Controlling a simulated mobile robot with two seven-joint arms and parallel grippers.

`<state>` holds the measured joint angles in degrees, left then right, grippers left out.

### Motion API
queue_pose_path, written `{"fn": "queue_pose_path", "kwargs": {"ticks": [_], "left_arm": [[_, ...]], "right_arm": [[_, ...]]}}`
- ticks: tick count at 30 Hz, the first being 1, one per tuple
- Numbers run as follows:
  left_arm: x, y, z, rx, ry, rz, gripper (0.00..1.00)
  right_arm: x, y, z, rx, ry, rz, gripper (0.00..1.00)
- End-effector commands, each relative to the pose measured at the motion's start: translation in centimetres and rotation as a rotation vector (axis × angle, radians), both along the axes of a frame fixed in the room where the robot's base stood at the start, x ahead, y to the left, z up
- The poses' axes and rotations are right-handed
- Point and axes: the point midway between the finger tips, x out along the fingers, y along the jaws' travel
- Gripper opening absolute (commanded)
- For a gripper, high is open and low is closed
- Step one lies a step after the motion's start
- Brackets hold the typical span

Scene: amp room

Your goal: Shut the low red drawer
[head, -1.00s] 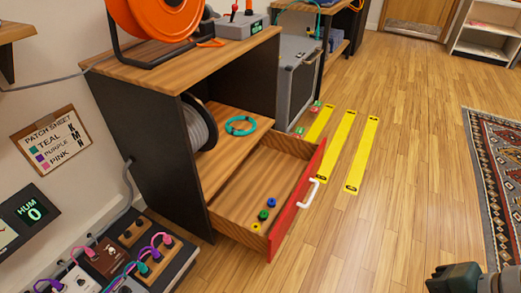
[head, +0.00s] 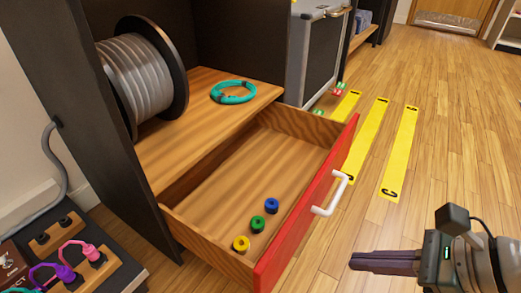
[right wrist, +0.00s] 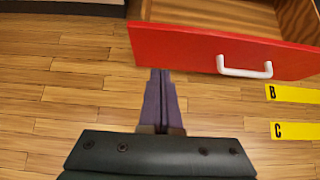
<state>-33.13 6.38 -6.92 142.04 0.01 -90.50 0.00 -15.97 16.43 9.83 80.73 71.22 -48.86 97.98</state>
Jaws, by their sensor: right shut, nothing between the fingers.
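The low red drawer stands open, pulled out of the wooden cabinet. Its red front (head: 305,215) has a white handle (head: 331,194) and also shows across the top of the right wrist view (right wrist: 200,48). Inside lie a blue knob (head: 272,205), a green knob (head: 257,224) and a yellow knob (head: 241,244). My right gripper (head: 354,262) is shut and empty, low over the floor on the outer side of the drawer front. In the right wrist view its fingertips (right wrist: 160,71) point toward the front's lower left part, left of the handle; contact cannot be told. My left gripper is not in view.
The shelf (head: 200,125) above the drawer holds a cable reel (head: 145,78) and a teal cable coil (head: 233,92). A grey case (head: 318,60) stands behind. Yellow floor strips (head: 400,150) lie right of the drawer. A patch box (head: 70,250) sits lower left. Open floor lies right.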

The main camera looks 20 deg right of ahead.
Motion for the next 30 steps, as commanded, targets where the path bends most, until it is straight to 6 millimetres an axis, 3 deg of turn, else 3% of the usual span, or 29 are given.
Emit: {"fn": "queue_pose_path", "kwargs": {"ticks": [5, 17, 24, 30], "left_arm": [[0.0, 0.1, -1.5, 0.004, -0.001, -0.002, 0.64], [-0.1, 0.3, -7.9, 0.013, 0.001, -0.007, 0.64], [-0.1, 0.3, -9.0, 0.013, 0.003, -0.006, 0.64], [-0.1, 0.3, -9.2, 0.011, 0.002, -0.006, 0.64]], "right_arm": [[1.0, 0.8, -1.6, 0.004, -0.001, -0.005, 0.00], [5.6, 4.7, -7.5, 0.001, -0.003, -0.001, 0.00], [8.0, 6.8, -6.9, 0.001, -0.002, 0.001, 0.00], [8.6, 7.4, -6.7, 0.001, 0.000, 0.001, 0.00]]}}
